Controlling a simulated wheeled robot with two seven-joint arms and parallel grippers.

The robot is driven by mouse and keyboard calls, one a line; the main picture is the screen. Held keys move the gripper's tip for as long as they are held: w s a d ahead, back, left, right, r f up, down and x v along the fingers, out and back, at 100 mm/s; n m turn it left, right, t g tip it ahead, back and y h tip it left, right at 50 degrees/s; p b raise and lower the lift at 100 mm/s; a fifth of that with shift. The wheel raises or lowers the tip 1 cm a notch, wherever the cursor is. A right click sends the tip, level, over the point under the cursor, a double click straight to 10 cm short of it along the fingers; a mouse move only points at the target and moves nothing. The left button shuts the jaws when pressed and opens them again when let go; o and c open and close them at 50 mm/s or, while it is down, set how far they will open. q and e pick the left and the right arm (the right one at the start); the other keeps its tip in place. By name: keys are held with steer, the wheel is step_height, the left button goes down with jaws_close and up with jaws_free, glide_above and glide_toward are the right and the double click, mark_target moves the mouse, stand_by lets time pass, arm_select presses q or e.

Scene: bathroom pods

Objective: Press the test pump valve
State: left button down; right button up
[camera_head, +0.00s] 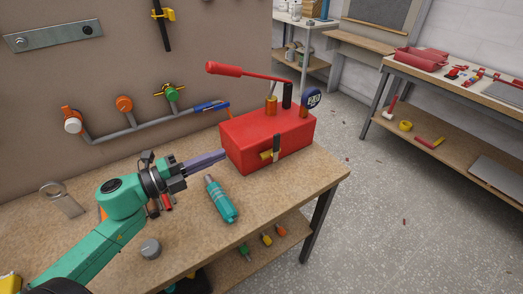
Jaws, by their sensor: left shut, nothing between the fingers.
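The red test pump (245,143) stands on the wooden bench (300,178). It has a long red lever handle (224,69) on top and a round dark gauge (312,98). On its front is a small valve with a brass body (265,156) and an upright black handle (276,143). My left gripper (222,155) comes in from the left. Its long grey fingers are shut and empty, and the tips are close to the left end of the pump, left of the valve. I cannot tell whether they touch the pump. My right gripper is not in view.
A teal bottle-like tool (221,200) lies in front of the pump. A pipe (140,132) with coloured valves runs along the back panel. A grey round cap (151,248) lies near my arm. The bench's right front corner is clear. Another workbench (450,80) stands at right.

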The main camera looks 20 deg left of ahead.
mark_target(276, 149)
arm_select(q)
step_height(276, 149, down, 4)
steer(key=b, duration=0.2)
steer(key=shift+b, duration=0.4)
steer(key=shift+w, duration=0.1)
steer(key=p+x, duration=0.3)
steer(key=x, duration=1.1)
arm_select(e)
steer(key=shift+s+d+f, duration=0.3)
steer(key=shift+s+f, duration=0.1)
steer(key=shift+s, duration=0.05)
arm_select(q)
steer(key=shift+r+p, duration=0.15)
steer(key=shift+p, duration=0.15)
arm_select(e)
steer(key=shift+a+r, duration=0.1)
